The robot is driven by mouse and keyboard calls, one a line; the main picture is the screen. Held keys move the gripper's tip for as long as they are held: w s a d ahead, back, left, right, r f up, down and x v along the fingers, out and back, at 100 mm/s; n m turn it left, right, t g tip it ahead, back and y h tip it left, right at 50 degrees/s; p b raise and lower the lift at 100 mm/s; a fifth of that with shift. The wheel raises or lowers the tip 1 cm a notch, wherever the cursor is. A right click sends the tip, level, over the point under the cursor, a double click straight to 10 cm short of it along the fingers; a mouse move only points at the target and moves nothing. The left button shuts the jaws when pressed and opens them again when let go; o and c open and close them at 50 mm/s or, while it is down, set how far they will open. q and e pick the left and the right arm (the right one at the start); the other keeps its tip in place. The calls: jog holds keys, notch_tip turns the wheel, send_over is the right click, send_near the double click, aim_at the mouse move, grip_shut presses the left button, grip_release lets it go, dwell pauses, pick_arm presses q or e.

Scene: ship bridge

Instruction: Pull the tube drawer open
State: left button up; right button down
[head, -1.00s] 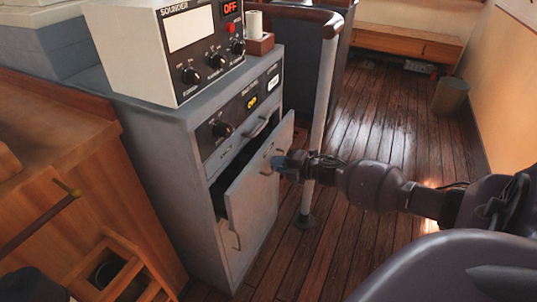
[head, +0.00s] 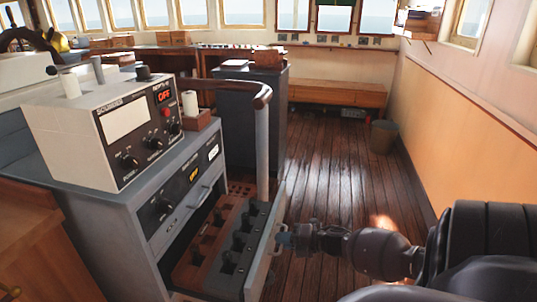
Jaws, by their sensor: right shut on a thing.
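The tube drawer (head: 262,262) is out of the grey cabinet (head: 110,232), under the sounder. Its inside shows a dark rack with several square slots and a reddish-brown strip with holes. My right gripper (head: 283,239) is shut on the drawer's handle, at the outer face of the drawer front. The gripper's fingers partly hide the handle. My left gripper is out of view.
The sounder box (head: 125,130) stands on the cabinet, with a white roll (head: 190,103) in a wooden holder beside it. A grey post (head: 262,150) with a wooden rail stands behind the drawer. Plank floor (head: 335,170) is clear to the right, towards a bin (head: 383,137).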

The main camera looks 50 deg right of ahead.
jog(key=v, duration=0.2)
jog(key=f+v, duration=0.1)
jog(key=v, duration=0.2)
jog(key=shift+s+d+p, duration=0.1)
jog(key=shift+s+p, duration=0.25)
jog(key=shift+s, duration=0.05)
jog(key=shift+f, duration=0.1)
jog(key=c, duration=1.2)
grip_release()
jog(key=shift+s+d, duration=0.15)
jog(key=shift+s, duration=0.1)
jog(key=shift+c, duration=0.2)
jog(key=shift+w, duration=0.15)
